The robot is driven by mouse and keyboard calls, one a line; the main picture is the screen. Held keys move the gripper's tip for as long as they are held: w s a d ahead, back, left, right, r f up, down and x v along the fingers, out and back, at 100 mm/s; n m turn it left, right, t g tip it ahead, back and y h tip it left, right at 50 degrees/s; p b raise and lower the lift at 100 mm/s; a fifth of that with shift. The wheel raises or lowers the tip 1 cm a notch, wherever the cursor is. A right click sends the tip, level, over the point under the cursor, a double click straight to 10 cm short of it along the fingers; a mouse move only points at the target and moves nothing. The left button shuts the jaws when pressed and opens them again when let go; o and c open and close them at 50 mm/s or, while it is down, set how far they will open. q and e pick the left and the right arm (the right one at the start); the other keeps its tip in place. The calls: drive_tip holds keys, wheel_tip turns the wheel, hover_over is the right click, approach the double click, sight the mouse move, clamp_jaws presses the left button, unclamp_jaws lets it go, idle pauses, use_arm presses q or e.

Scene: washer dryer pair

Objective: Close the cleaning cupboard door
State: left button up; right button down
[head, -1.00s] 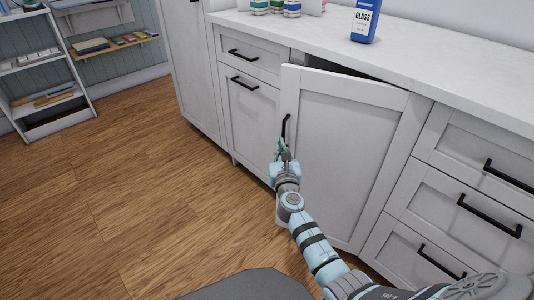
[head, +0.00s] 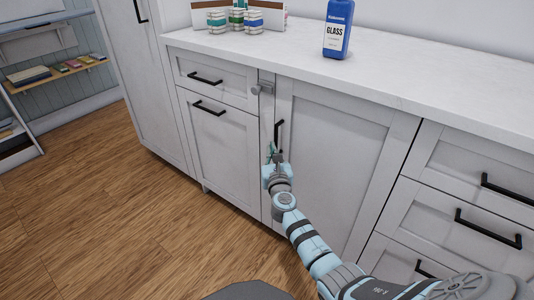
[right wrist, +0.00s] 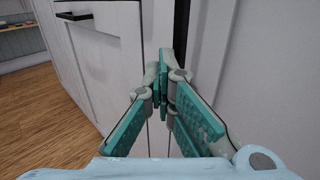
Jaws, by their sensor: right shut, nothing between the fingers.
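The white cupboard door (head: 330,150) sits under the counter, between a drawer unit and a door on the left and drawers on the right. It looks flush or almost flush with the fronts beside it; I cannot tell whether a small gap is left. Its black upright handle (head: 279,134) is near its left edge. My right gripper (head: 272,150) is shut and empty, at the door's left edge just below the handle. In the right wrist view its teal fingers (right wrist: 164,75) are together, close to the white front; contact is unclear. My left gripper is out of view.
A small grey fitting (head: 262,88) shows on the strip left of the door top. The white countertop (head: 400,80) holds a blue GLASS bottle (head: 338,28) and several small containers (head: 238,18). The wooden floor (head: 100,220) at left is clear.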

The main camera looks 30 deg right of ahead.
drive_tip(key=shift+w+d+r, duration=0.1)
drive_tip(key=shift+d+r, duration=0.1)
drive_tip(key=shift+r, duration=0.15)
drive_tip(key=shift+w, duration=0.1)
